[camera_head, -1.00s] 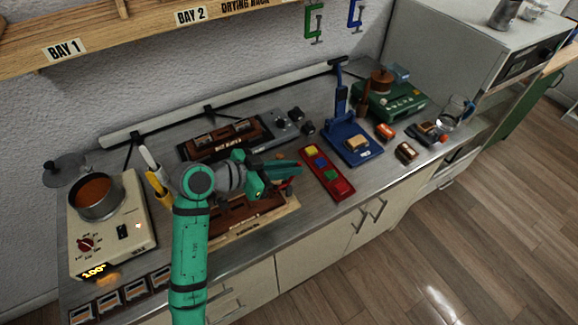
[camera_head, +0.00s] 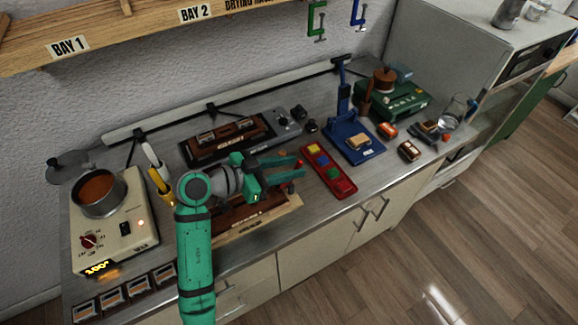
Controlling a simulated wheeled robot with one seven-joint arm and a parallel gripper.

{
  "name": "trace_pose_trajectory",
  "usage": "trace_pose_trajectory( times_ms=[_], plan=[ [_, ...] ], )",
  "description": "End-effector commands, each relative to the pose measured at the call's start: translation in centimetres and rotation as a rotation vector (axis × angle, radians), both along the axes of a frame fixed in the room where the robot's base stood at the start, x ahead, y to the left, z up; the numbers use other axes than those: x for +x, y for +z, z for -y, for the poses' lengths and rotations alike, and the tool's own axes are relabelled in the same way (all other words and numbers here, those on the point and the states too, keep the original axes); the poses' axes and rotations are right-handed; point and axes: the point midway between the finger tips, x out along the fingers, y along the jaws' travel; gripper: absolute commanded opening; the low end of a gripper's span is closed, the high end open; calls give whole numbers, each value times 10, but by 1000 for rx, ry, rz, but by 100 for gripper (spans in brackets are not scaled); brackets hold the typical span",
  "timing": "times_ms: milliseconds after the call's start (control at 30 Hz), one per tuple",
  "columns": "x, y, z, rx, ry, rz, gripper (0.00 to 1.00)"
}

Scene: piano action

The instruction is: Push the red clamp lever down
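My gripper (camera_head: 303,168) is green and reaches right from the wrist above the brown wooden fixture (camera_head: 243,217) at the front of the counter. Its two fingers show apart with a gap between them, and nothing is seen between them. A small red part (camera_head: 287,189), which looks like the clamp lever, shows just below the fingers at the fixture's right end. The gripper and arm hide much of the fixture and the lever's base, so I cannot tell the lever's angle or whether a finger touches it.
A red tray (camera_head: 328,172) with coloured blocks lies right of the fingers. A blue press (camera_head: 352,140) stands beyond it. A dark fixture (camera_head: 228,140) lies behind the arm. A hot plate (camera_head: 120,221) with a pot (camera_head: 99,193) stands at left.

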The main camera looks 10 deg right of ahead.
Motion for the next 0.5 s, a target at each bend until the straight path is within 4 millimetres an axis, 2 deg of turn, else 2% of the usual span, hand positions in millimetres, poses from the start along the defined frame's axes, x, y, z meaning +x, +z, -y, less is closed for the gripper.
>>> trace_pose_trajectory(
  times_ms=[267,367,500],
  plan=[
    [0,1,-2,-1,1,1,30],
    [-2,4,-10,-1,2,2,30],
    [-8,12,-30,-1,3,2,30]
  ],
)
